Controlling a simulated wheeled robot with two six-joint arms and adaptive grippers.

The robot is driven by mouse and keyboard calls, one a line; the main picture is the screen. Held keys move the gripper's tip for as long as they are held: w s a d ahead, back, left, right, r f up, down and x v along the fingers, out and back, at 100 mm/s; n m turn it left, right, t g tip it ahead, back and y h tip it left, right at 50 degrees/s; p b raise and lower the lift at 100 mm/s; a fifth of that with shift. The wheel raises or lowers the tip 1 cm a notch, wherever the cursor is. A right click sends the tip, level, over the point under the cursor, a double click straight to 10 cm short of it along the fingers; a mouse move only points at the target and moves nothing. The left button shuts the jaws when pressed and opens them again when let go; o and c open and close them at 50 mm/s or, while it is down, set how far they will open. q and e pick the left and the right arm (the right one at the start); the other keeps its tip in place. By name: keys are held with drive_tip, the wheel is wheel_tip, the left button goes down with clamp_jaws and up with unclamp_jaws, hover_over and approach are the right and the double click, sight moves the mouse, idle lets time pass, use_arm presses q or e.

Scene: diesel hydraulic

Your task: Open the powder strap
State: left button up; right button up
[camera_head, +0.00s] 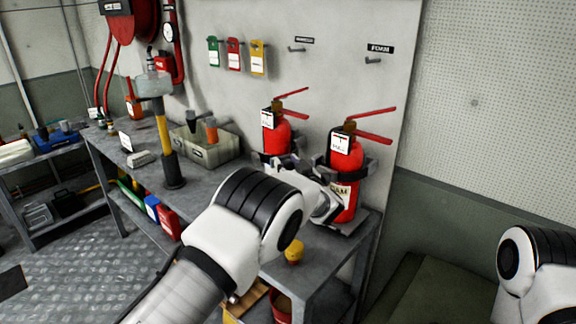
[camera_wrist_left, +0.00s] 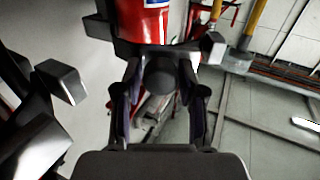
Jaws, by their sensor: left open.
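Two red extinguishers stand on the metal bench in the head view. The left extinguisher (camera_head: 278,134) has a dark strap (camera_head: 272,160) around its body, partly behind my left gripper. The right extinguisher (camera_head: 341,178), with a foam label, has its own dark strap (camera_head: 366,166). My left gripper (camera_head: 290,165) is open at the front of the left extinguisher. In the left wrist view its fingers (camera_wrist_left: 160,72) stand on both sides of a dark round part below a red extinguisher body (camera_wrist_left: 143,24). I cannot tell whether they touch it. My right gripper is out of the picture.
Coloured tags (camera_head: 234,55) and empty hooks (camera_head: 373,60) are on the wall panel behind. Floor at left is mostly clear.

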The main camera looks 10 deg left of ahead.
use_arm(q)
drive_tip(key=shift+f, duration=0.1)
wheel_tip(320, 180, up, 10)
drive_tip(key=shift+r, duration=0.1)
idle(0.4)
drive_tip(key=shift+c, duration=0.2)
